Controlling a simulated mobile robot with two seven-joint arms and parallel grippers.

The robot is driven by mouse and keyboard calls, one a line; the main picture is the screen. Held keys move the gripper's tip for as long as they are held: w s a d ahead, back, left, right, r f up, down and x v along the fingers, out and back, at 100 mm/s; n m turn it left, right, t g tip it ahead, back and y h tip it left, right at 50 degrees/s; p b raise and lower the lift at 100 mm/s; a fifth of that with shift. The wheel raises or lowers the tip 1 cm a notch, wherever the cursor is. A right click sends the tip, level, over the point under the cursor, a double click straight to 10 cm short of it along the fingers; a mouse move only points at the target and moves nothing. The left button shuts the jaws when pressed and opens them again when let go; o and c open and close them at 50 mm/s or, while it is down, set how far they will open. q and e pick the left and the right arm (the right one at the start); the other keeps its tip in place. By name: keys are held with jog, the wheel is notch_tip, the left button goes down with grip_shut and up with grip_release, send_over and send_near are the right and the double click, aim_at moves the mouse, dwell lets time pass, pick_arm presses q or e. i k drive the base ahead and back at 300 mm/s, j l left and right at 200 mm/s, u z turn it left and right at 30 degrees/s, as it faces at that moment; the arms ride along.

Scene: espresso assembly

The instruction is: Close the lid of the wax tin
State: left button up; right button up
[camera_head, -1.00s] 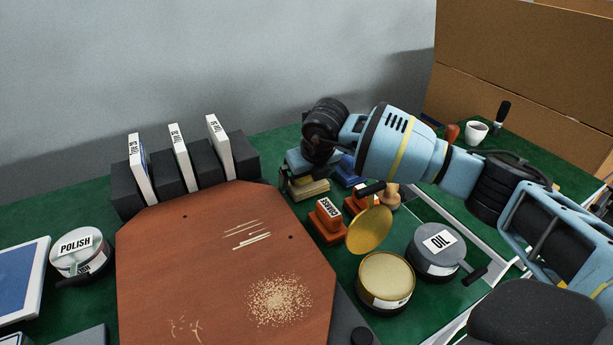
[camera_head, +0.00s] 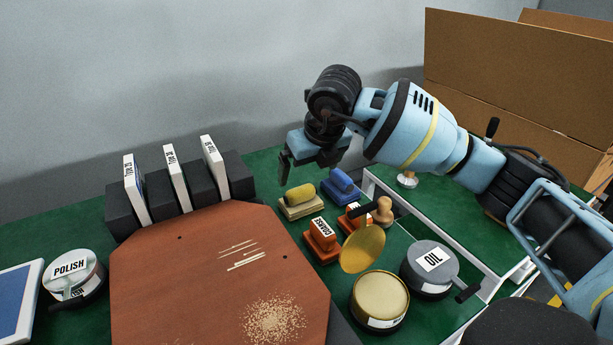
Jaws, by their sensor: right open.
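The wax tin (camera_head: 380,301) is a round tin with a pale yellow top, standing on the green table right of the brown board. Its gold lid (camera_head: 362,248) stands up open at the tin's back edge, with a dark handle at its upper right. My right gripper (camera_head: 284,170) is up and left of the tin, above the back of the table, with dark fingers pointing down. It is open and holds nothing that I can see; one finger is partly hidden. My left gripper is not in view.
A grey OIL tin (camera_head: 430,267) stands close right of the wax tin. Orange COARSE block (camera_head: 322,241), a wooden-knobbed stamp (camera_head: 382,211), yellow roller (camera_head: 299,201) and blue roller (camera_head: 341,187) lie behind. The brown board (camera_head: 215,270) and POLISH tin (camera_head: 75,277) are left.

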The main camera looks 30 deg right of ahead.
aim_at(363, 246)
jog(key=z, duration=1.1)
